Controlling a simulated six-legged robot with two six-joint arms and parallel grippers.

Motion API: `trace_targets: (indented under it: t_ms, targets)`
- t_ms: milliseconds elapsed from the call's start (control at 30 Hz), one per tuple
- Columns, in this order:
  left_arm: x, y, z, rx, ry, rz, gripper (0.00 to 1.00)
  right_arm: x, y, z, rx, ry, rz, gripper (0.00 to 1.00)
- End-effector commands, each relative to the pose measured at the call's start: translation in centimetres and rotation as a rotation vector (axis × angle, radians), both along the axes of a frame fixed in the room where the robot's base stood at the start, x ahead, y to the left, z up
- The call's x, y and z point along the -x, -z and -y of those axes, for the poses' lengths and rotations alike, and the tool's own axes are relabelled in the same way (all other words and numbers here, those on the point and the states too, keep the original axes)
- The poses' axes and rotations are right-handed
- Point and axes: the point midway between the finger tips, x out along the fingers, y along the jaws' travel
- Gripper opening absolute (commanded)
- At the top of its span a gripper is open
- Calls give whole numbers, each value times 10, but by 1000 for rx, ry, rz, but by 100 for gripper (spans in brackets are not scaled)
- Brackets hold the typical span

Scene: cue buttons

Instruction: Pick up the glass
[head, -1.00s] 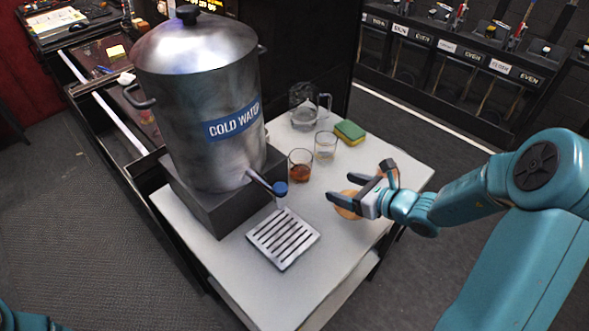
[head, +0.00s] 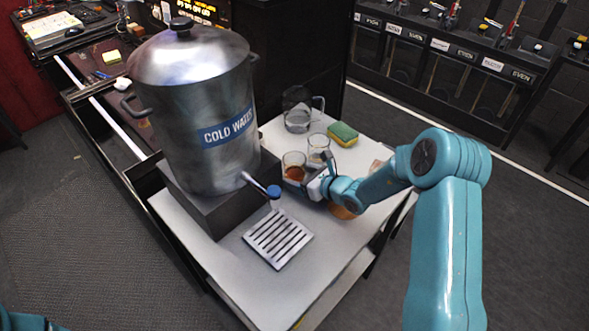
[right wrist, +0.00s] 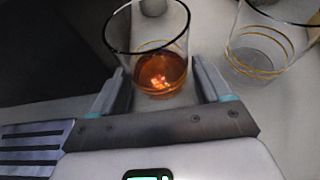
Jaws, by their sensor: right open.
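A glass with amber liquid (head: 294,163) stands upright on the white table (head: 328,262). My right gripper (head: 303,180) is open at its near side, low over the table. In the right wrist view the amber glass (right wrist: 155,60) stands ahead of and between the open fingertips (right wrist: 160,82), not gripped. A second, clear glass with gold bands stands just to the right in the wrist view (right wrist: 262,48); it is partly behind my gripper in the head view (head: 318,146). My left gripper is out of view.
A large metal COLD WATER urn (head: 190,110) stands left of the glasses, with its blue-tipped tap (head: 273,191) and a slotted drip tray (head: 278,239) in front. A glass jug (head: 297,112) and a sponge (head: 343,132) are behind. A round orange thing (head: 341,212) is partly under my arm.

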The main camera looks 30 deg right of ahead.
Motion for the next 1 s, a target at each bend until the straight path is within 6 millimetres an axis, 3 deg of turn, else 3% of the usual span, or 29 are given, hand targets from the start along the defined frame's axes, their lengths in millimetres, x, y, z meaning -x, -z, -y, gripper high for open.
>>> trace_targets:
  t_ms: [300,433,467,1000]
  targets:
    - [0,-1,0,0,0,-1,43,-7,4,-3,0,-1,0,77]
    - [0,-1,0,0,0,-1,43,-7,4,-3,0,-1,0,35]
    - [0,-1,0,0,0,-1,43,-7,4,-3,0,0,0,30]
    - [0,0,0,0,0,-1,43,-7,-7,-2,0,0,2,31]
